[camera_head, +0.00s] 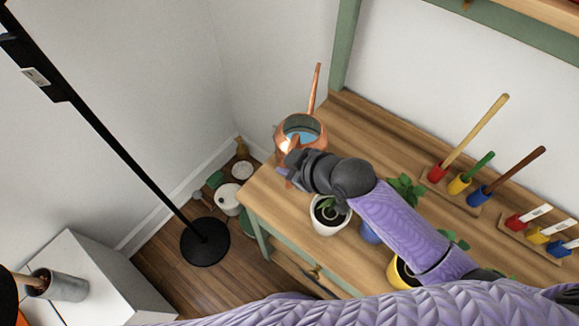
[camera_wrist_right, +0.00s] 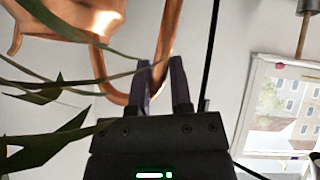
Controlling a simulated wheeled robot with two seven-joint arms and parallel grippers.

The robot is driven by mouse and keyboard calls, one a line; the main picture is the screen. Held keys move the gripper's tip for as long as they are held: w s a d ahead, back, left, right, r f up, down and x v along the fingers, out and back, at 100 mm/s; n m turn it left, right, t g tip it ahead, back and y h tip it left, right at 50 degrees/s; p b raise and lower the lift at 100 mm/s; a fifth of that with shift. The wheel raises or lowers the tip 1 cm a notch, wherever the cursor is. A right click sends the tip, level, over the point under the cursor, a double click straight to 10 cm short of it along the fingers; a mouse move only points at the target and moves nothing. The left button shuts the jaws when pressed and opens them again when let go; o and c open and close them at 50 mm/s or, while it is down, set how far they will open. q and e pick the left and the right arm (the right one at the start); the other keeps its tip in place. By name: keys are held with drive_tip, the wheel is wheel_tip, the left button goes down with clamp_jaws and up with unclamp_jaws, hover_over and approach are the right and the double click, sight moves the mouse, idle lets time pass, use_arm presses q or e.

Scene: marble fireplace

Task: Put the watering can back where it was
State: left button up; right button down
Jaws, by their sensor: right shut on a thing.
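The copper watering can (camera_head: 312,140) is at the far left end of the wooden table in the head view, its long thin part pointing up toward the back. Water-blue colour shows in its round opening. My right gripper (camera_head: 284,170) is at its near side, shut on its handle. In the right wrist view the two fingers (camera_wrist_right: 165,88) close on the curved copper handle (camera_wrist_right: 168,35), and the can's body (camera_wrist_right: 70,20) is at upper left. I cannot tell whether its base touches the tabletop. My left gripper is not in view.
The wooden table (camera_head: 270,195) holds a white potted plant (camera_head: 330,226), a blue pot (camera_head: 369,233) and a yellow pot (camera_head: 399,274) near my right arm. Racked tools (camera_head: 468,180) stand to the right. A black lamp stand (camera_head: 205,243) and floor pots (camera_head: 229,197) are at left.

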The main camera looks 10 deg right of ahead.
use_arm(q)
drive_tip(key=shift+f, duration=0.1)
use_arm(e)
drive_tip(key=shift+w+f, duration=0.1)
drive_tip(key=shift+f, duration=0.15)
drive_tip(key=c, duration=0.7)
unclamp_jaws()
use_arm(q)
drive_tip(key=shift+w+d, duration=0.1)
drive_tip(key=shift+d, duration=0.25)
use_arm(e)
drive_tip(key=shift+o, duration=0.8)
drive_tip(key=shift+f, duration=0.1)
use_arm(q)
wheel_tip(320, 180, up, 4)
drive_tip(key=p, duration=0.4)
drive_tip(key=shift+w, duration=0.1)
use_arm(e)
drive_tip(key=v, duration=1.2)
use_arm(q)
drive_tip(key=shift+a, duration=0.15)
